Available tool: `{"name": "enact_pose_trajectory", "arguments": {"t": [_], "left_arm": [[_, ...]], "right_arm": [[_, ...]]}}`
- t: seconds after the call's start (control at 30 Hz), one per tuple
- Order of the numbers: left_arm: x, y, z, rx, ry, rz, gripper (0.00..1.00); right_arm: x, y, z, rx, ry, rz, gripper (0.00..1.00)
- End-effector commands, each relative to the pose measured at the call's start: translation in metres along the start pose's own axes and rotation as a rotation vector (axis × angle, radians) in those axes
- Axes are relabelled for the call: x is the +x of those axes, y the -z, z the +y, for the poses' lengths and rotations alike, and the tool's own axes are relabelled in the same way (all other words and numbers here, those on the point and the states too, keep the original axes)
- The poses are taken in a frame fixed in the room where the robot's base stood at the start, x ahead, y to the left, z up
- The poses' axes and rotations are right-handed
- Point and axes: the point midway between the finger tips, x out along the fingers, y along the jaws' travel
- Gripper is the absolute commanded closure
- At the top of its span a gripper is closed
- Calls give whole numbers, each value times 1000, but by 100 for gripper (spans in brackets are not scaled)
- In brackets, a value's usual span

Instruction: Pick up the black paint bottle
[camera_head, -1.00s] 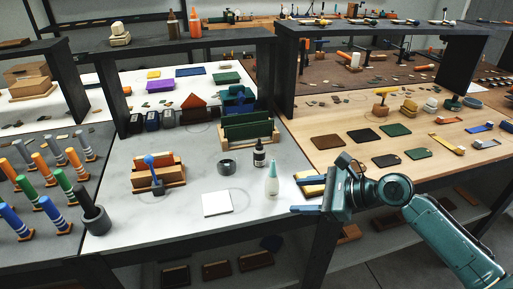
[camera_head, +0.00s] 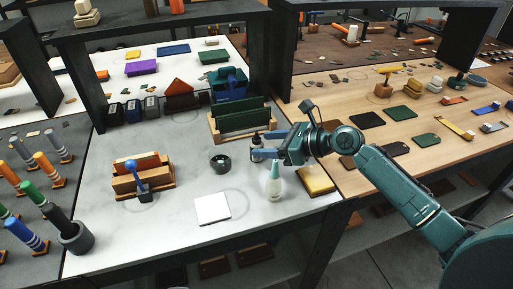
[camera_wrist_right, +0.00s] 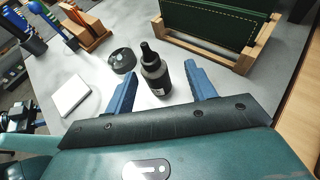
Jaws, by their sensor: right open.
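The black paint bottle (camera_wrist_right: 155,72) stands upright on the grey table in the right wrist view, with a pale label on its side. It is between the two blue fingers of my open right gripper (camera_wrist_right: 162,90), with a gap to each finger. In the head view the bottle (camera_head: 257,140) is partly hidden by the right gripper (camera_head: 262,148), which reaches in from the right at low height. My left gripper is not in view.
A pale green bottle (camera_head: 274,183) stands just in front of the right gripper. A black round dish (camera_head: 220,162) and a white square (camera_head: 212,209) lie to the left. A wooden rack with green boards (camera_head: 240,122) stands behind. A yellow pad (camera_head: 316,180) lies to the right.

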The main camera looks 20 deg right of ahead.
Motion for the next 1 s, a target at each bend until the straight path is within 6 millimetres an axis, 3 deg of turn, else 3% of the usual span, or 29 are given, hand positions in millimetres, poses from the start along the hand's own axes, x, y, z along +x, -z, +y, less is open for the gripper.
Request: {"name": "enact_pose_trajectory", "arguments": {"t": [0.33, 0.67, 1.0], "left_arm": [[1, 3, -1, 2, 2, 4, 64], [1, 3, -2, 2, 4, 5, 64], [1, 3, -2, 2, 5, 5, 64]], "right_arm": [[45, 2, 8, 0, -1, 0, 45], [52, 3, 8, -1, 0, 0, 45], [52, 3, 8, -1, 0, 1, 73]]}}
